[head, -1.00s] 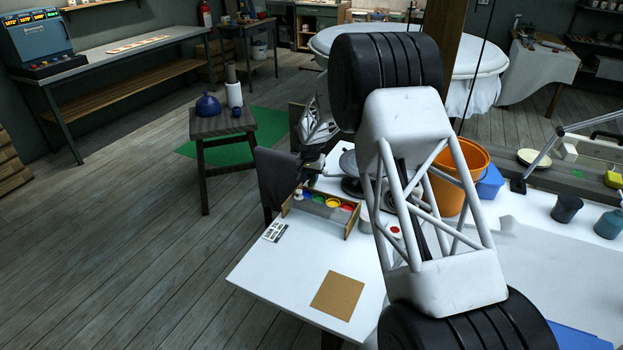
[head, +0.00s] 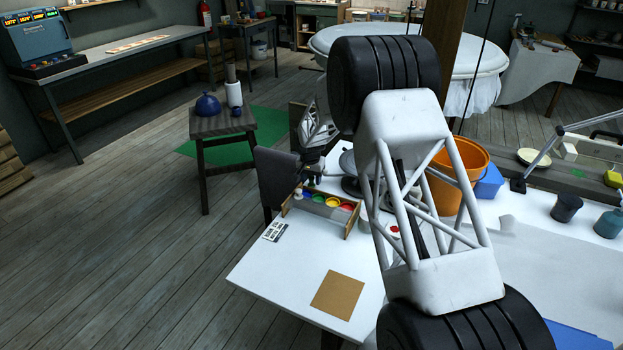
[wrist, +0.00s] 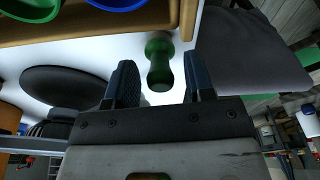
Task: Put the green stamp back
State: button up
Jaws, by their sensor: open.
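The green stamp (wrist: 159,62) shows in the wrist view as a dark green, narrow-waisted piece between my gripper's two fingers, against the white table. My gripper (wrist: 161,88) is open, with a visible gap on both sides of the stamp. In the head view my gripper (head: 313,168) is small and partly dark, just behind the left end of the wooden rack (head: 318,221). That rack holds coloured cups. It also fills the top left of the wrist view (wrist: 110,22). I cannot tell what the stamp's lower end touches.
A grey chair (head: 277,175) stands close to the left of my gripper. A grey round disc (wrist: 62,86) lies near the left finger in the wrist view. A brown square board (head: 338,295) and a printed card (head: 275,231) lie on the white table (head: 270,275), which is otherwise clear at front left.

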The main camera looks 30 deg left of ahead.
jog(key=shift+r, duration=0.15)
notch_tip(320, 180, up, 12)
jog(key=s, duration=0.1)
jog(key=shift+s, duration=0.2)
dwell(0.4)
jog(key=shift+d, duration=0.15)
dwell(0.7)
